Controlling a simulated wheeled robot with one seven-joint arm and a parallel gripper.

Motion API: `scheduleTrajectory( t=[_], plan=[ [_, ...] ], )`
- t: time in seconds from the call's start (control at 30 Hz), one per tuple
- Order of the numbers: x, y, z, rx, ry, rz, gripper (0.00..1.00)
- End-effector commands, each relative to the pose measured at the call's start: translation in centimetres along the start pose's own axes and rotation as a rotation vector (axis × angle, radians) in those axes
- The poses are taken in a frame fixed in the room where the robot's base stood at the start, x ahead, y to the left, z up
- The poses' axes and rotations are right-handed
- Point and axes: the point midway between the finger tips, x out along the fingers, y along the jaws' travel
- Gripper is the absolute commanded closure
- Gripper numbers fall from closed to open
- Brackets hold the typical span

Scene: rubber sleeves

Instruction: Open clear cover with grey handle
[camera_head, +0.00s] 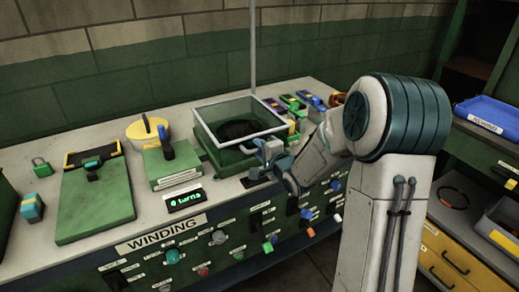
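The clear cover (222,113) is a see-through box with a pale frame. It sits over a green base (221,158) at the middle of the bench, with a dark round part visible inside. My gripper (262,151) is at the front right of the cover, close to its lower front edge. I cannot tell whether it touches the cover. The grey handle cannot be made out apart from my gripper, which covers that spot. The fingers are too small to tell whether they are open or shut.
A "0 turns" display (185,199) and a green box with a blue lever (171,162) stand left of the cover. A green clipboard-like plate (95,205) lies farther left. Coloured blocks (293,103) stand behind right. Knobs and switches line the front panel.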

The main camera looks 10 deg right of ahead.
Motion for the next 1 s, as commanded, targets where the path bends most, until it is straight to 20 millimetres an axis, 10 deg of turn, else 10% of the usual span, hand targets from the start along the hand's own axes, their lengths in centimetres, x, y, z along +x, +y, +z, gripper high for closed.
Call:
scheduleTrajectory(
  t=[0.37, 0.5, 1.0],
  plan=[
    [0.6, 0.0, 0.0, 0.000, 0.001, 0.000, 0.70],
    [0.6, 0.0, 0.0, 0.000, 0.001, 0.000, 1.00],
    [0.8, -2.8, 1.3, -0.007, -0.021, 0.055, 1.00]
  ],
)
